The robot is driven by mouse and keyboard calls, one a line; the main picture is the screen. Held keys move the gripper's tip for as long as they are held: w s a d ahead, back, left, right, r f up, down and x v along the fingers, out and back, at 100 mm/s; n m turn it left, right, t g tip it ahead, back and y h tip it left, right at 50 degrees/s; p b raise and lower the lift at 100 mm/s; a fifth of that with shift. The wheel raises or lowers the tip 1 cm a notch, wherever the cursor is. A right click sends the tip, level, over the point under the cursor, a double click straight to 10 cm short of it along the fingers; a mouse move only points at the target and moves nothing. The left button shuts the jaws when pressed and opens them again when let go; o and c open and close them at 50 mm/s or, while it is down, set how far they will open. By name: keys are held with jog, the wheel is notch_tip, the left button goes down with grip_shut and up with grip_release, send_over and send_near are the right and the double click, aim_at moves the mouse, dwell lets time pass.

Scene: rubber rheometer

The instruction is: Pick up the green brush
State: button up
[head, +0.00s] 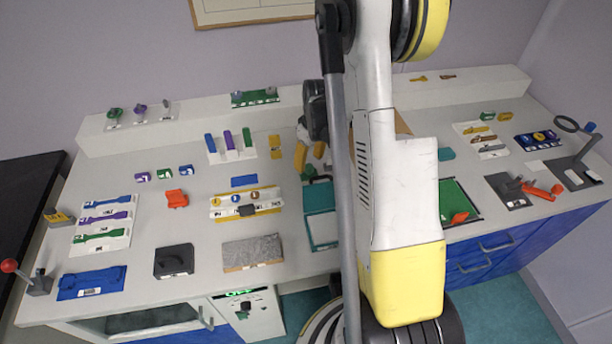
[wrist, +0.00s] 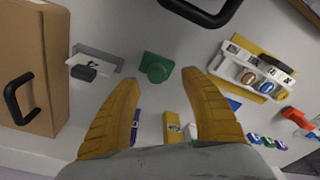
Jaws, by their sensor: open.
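A green piece with a rounded knob (wrist: 156,67) lies on the pale worktop in the wrist view, and I take it to be the green brush; its bristles do not show. In the head view a bit of green (head: 308,172) shows just below my fingers, partly hidden. My gripper (wrist: 169,80) is open, with its two yellow fingers apart. The green piece shows between and slightly beyond the fingertips. Nothing is held. In the head view my gripper (head: 312,152) is partly covered by my arm.
A brown box with a black handle (wrist: 35,65) stands left in the wrist view. A white-and-yellow tray with round pieces (head: 246,202) lies left of the fingers in the head view. A yellow block (head: 275,147) and a rack of coloured upright pieces (head: 230,150) stand nearby.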

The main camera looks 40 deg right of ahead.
aim_at(309, 167)
jog(key=f, duration=0.1)
jog(key=f+b, duration=0.1)
jog(key=f, duration=0.3)
jog(key=shift+w+d+f, duration=0.2)
jog(key=shift+w+d, duration=0.05)
jog(key=shift+w, duration=0.1)
jog(key=shift+r, duration=0.1)
grip_shut()
